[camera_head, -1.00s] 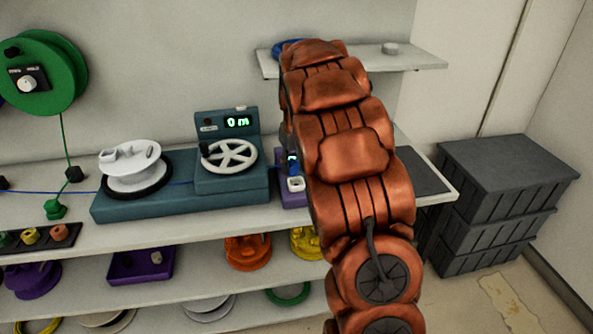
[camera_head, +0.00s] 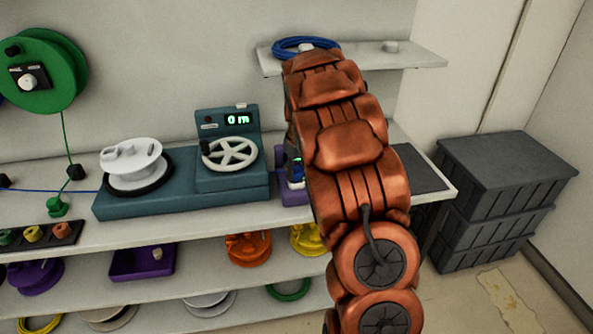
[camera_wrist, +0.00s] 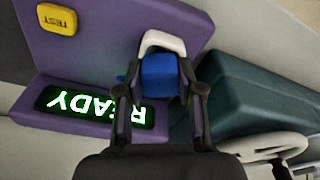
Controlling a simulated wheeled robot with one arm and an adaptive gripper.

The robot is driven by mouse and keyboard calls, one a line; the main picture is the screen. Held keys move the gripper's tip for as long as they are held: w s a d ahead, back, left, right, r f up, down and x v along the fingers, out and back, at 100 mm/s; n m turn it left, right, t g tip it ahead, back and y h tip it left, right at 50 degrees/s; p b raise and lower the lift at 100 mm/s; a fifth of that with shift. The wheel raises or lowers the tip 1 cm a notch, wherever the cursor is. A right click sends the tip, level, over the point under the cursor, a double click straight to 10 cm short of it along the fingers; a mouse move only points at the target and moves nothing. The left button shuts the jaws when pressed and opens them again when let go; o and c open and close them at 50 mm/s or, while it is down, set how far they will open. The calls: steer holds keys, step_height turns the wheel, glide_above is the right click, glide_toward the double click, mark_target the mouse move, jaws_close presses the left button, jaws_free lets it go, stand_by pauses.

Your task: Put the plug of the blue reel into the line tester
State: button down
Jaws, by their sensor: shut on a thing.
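My gripper (camera_wrist: 160,90) is shut on the blue plug (camera_wrist: 159,72) in the wrist view. The plug is at the white socket (camera_wrist: 164,42) of the purple line tester (camera_wrist: 195,22); I cannot tell how deep it sits. The tester's display (camera_wrist: 95,108) reads READY in green, upside down in this view, and its yellow TEST button (camera_wrist: 57,19) is at the upper left. In the head view the tester (camera_head: 292,196) is mostly hidden behind my arm, as is my gripper. A blue line (camera_head: 60,191) runs at the left of the counter.
A teal measuring machine (camera_head: 165,201) with a white handwheel reads 0 m, just left of the tester. A blue coil (camera_head: 305,44) lies on the upper shelf (camera_head: 420,58). A green reel (camera_head: 60,68) hangs at left. Dark crates (camera_head: 505,175) stand at right.

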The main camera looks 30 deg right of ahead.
mark_target(299, 173)
steer(key=shift+f, duration=0.2)
steer(key=c, duration=0.7)
jaws_free()
steer(key=shift+r, duration=0.1)
steer(key=shift+r+p, duration=0.3)
steer(key=shift+r, duration=0.1)
steer(key=r+b, duration=0.1)
steer(key=r, duration=0.3)
steer(key=s+r, duration=0.1)
steer(key=r, duration=0.2)
steer(key=r+b, duration=0.1)
steer(key=r, duration=0.3)
steer(key=shift+s+r+b, duration=0.25)
steer(key=shift+r+b, duration=0.05)
steer(key=shift+a, duration=0.1)
steer(key=s+a, duration=0.8)
steer(key=a, duration=0.1)
steer(key=s+a+f+g, duration=0.1)
steer(key=s+a+f, duration=0.1)
steer(key=s+a, duration=0.3)
steer(key=s+a+f+g, duration=0.1)
steer(key=s+a+f, duration=0.2)
steer(key=s, duration=1.1)
steer(key=s+a+f+g, duration=0.1)
steer(key=s+a+f, duration=0.1)
steer(key=s+a, duration=0.5)
steer(key=shift+s+f, duration=0.15)
steer(key=shift+s, duration=0.45)
steer(key=shift+s+f, duration=0.15)
steer(key=shift+s, duration=0.45)
